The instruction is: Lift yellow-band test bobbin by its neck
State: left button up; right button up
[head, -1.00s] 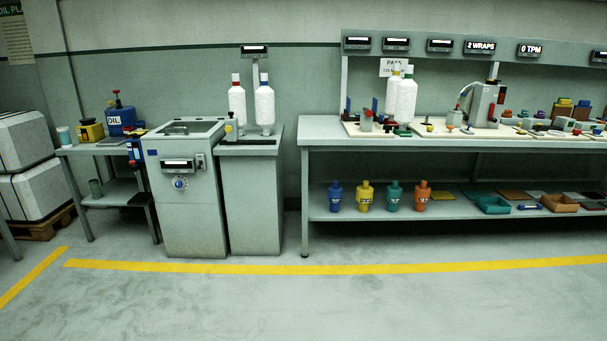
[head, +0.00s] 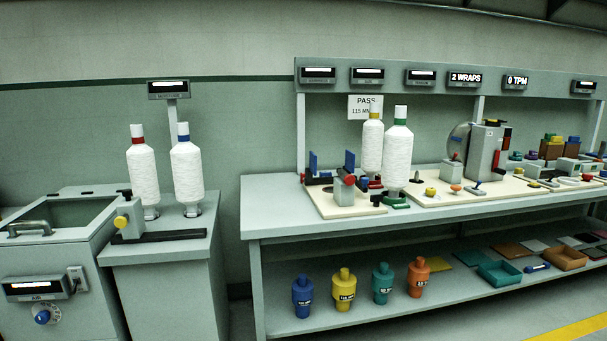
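The yellow-band bobbin (head: 372,146) stands upright on the long bench, a white wound body with a yellow band under its pale neck. A green-band bobbin (head: 397,160) stands just in front and to its right, hiding part of its right side. The lower end of the yellow-band bobbin is partly hidden by small fixtures. A red-band bobbin (head: 143,175) and a blue-band bobbin (head: 187,172) stand on the smaller cabinet to the left. Neither of my grippers shows in the head view.
The long bench (head: 262,222) carries clamp fixtures (head: 345,187) left of the bobbins and a grey machine (head: 486,152) to their right. A display rail (head: 336,75) runs above. Coloured bottles (head: 343,290) stand on the lower shelf. A gap separates the bench from the cabinet (head: 165,255).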

aim_at(373, 129)
jog(key=i+j+z, duration=0.65)
jog(key=i, duration=0.2)
